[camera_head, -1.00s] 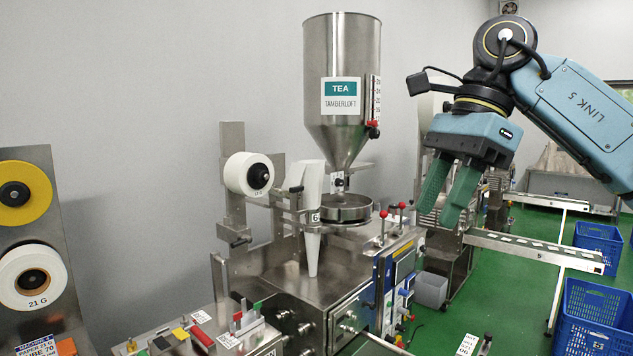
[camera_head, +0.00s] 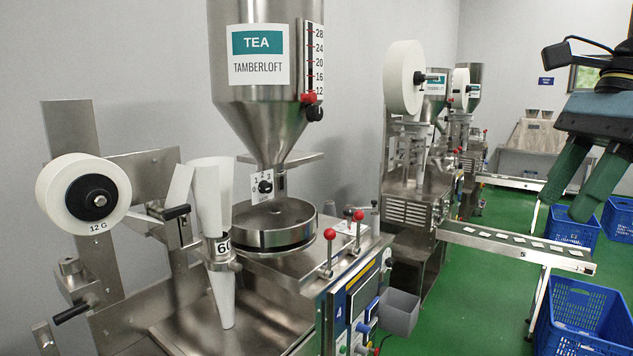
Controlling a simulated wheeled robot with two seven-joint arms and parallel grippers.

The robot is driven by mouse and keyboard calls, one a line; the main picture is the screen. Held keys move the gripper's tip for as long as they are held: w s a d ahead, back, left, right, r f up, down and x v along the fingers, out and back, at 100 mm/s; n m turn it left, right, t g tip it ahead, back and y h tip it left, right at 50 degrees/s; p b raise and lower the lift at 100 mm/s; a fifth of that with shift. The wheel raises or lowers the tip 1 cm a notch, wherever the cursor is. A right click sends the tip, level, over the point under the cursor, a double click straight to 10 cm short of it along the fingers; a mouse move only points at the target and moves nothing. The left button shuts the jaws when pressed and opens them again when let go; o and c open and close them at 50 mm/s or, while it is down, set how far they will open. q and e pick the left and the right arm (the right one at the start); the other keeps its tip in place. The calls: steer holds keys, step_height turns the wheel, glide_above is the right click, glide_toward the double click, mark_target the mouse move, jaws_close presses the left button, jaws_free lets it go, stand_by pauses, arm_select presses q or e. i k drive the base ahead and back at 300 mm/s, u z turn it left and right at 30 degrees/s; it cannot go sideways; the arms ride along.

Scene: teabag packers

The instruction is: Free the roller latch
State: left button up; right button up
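The nearest tea machine has a white paper roll (camera_head: 57,201) marked 12 G at the left. Right of the roll, a steel bracket carries a black-handled lever (camera_head: 176,212). A second black-handled lever (camera_head: 72,313) sticks out lower left. Neither is labelled, so I cannot tell which is the roller latch. The white paper runs down a forming tube (camera_head: 214,190) marked 60. My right gripper (camera_head: 569,212) is at the right, its two green fingers apart with nothing between them, well away from both levers. My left gripper is out of view.
A steel tea hopper (camera_head: 266,112) stands over a round pan (camera_head: 272,235). Red-knobbed levers (camera_head: 329,234) rise from the machine top. A grey bin (camera_head: 399,312) hangs at its side. Blue crates (camera_head: 585,322) stand on the green floor at right, below a conveyor (camera_head: 515,246).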

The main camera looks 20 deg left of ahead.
mark_target(173, 212)
steer(key=u, duration=0.9)
steer(key=i, duration=1.1)
steer(key=u, duration=1.15)
